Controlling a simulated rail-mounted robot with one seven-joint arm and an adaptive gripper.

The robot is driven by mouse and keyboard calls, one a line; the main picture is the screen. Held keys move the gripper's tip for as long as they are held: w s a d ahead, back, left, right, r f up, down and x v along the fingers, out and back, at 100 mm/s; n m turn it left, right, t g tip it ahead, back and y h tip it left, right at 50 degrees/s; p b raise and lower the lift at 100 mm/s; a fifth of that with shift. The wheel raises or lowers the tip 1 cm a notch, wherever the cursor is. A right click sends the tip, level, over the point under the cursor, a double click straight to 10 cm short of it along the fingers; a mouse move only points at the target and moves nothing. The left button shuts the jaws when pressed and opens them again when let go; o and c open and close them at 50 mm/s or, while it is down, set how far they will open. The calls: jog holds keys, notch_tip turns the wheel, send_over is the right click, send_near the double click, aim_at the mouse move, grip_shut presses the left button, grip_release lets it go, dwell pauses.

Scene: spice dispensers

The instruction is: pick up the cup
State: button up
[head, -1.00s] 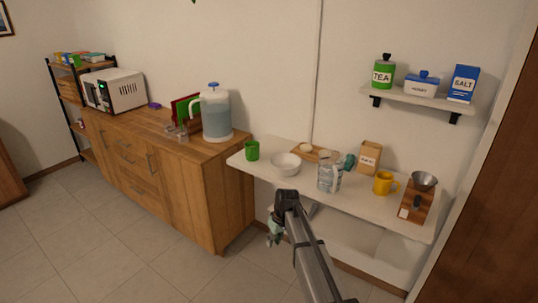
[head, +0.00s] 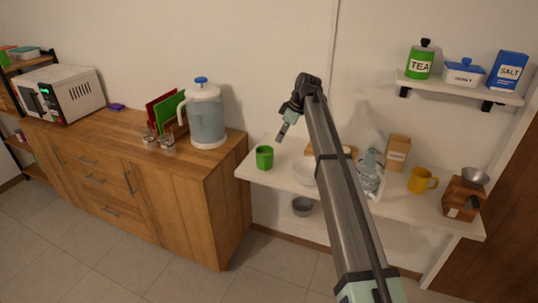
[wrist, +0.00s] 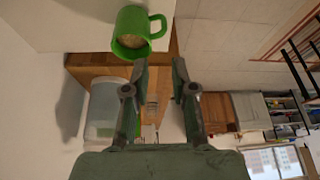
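A green cup (head: 264,157) stands upright at the left end of the white wall shelf. In the wrist view the green cup (wrist: 132,36) is near the top, with its handle and brownish inside showing. A yellow mug (head: 421,181) stands towards the right end of the same shelf. My gripper (head: 282,134) is above and a little right of the green cup, apart from it. In the wrist view my gripper (wrist: 160,75) has its two fingers spread with nothing between them; the green cup lies beyond them, up and to the left.
A white bowl (head: 303,173) is right of the green cup, partly behind my arm. A glass jar (head: 370,172), a paper bag (head: 396,152) and a wooden grinder (head: 462,199) stand further right. A water dispenser (head: 206,117) stands on the wooden cabinet (head: 195,180) to the left.

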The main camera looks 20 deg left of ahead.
jog(key=n+p, duration=0.1)
jog(key=p, duration=0.3)
send_near(265, 167)
jog(key=x, duration=0.5)
jog(key=shift+w+a+f, duration=0.15)
jog(key=shift+w+a, duration=0.05)
jog(key=shift+p+x, duration=1.1)
jog(key=shift+x, duration=1.55)
jog(key=shift+w+d, duration=0.1)
grip_shut()
